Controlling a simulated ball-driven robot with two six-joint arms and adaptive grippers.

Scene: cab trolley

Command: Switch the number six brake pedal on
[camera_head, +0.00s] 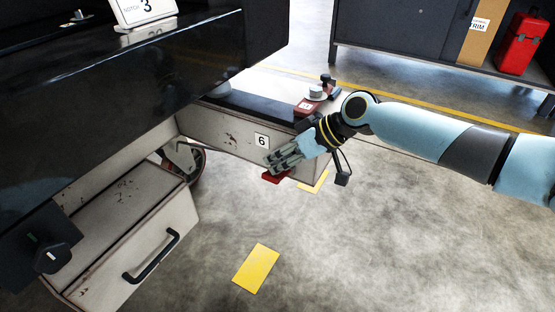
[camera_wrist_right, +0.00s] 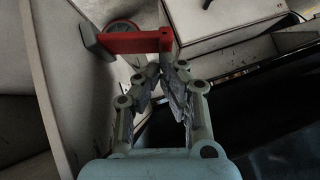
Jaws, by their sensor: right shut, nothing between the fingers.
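The number six brake pedal is a small red lever (camera_head: 273,178) low on the side of the trolley's beige end box, under a white label marked 6 (camera_head: 262,140). In the right wrist view the red pedal (camera_wrist_right: 130,43) runs across the top, just beyond the fingertips. My right gripper (camera_head: 271,162) reaches in from the right, in front of the box and just above the pedal; it hides part of the pedal. In the wrist view the right gripper (camera_wrist_right: 166,62) has its fingers shut and empty. Whether they touch the pedal I cannot tell. My left gripper is out of view.
A beige drawer box with a black handle (camera_head: 152,257) and a dark knob (camera_head: 52,258) stand at the lower left. A wheel (camera_head: 190,160) is under the trolley. A red lever block marked 14 (camera_head: 307,106) sits on top. Floor at lower right is clear.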

